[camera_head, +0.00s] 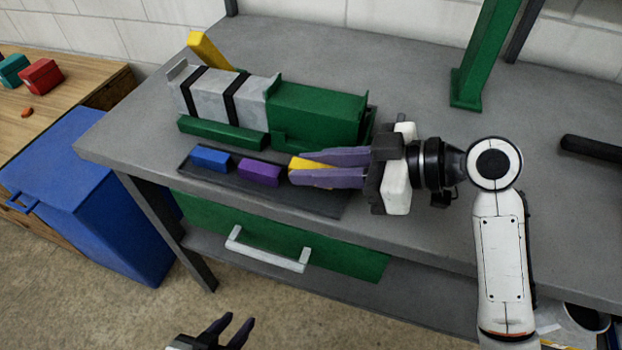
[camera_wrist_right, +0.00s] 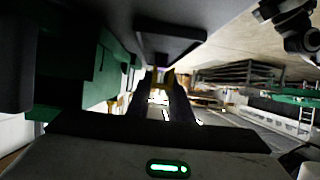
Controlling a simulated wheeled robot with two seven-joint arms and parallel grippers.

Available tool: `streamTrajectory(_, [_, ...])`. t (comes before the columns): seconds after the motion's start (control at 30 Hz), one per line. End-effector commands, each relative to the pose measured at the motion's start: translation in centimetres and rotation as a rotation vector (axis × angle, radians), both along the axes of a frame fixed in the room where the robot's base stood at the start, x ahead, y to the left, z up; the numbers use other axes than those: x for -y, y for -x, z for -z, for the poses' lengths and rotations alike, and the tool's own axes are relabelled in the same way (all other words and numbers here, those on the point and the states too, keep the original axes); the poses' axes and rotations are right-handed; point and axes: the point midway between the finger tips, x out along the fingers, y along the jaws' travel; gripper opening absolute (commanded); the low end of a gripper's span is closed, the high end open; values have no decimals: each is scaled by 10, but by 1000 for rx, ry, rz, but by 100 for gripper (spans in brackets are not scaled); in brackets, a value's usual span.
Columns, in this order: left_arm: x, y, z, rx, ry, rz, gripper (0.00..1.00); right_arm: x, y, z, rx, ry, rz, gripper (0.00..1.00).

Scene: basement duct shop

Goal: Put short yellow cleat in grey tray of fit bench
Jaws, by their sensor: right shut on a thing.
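The short yellow cleat (camera_head: 312,165) is between the two purple fingers of my right gripper (camera_head: 292,167), which is shut on it. The cleat also shows as a yellow patch between the fingertips in the right wrist view (camera_wrist_right: 165,76). My right gripper lies low over the right part of the dark grey tray (camera_head: 325,208) on the bench. I cannot tell whether the cleat touches the tray floor. A blue block (camera_head: 212,158) and a purple block (camera_head: 259,172) lie in the tray, left of the cleat. My left gripper (camera_head: 239,319) is open and empty, low in front of the bench.
A grey and green duct piece (camera_head: 315,113) with black bands stands behind the tray, with a green bar (camera_head: 222,133) before it. A longer yellow piece (camera_head: 208,50) sticks up behind. A green post (camera_head: 485,60) stands at back right. A blue bin (camera_head: 75,190) is at left.

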Motion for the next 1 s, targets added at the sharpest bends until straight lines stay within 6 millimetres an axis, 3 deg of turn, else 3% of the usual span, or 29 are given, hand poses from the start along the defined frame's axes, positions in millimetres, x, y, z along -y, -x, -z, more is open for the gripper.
streamTrajectory(0.2, [0, 0, 3, -3, -1, 0, 31, 0, 0, 30, -4, -1, 3, 0])
streamTrajectory(0.6, [0, 0, 6, -3, -1, 1, 31, 1, 0, 36, -1, 2, 1, 0])
streamTrajectory(0.63, [0, 0, 5, -3, -1, 1, 31, 0, 0, 35, -1, 2, 1, 23])
streamTrajectory(0.67, [0, 0, 5, -3, -1, 1, 31, 0, 0, 35, -1, 2, 1, 27])
streamTrajectory(1.0, [1, 0, 1, -1, 0, 0, 31, 0, 0, 30, -1, 0, 2, 27])
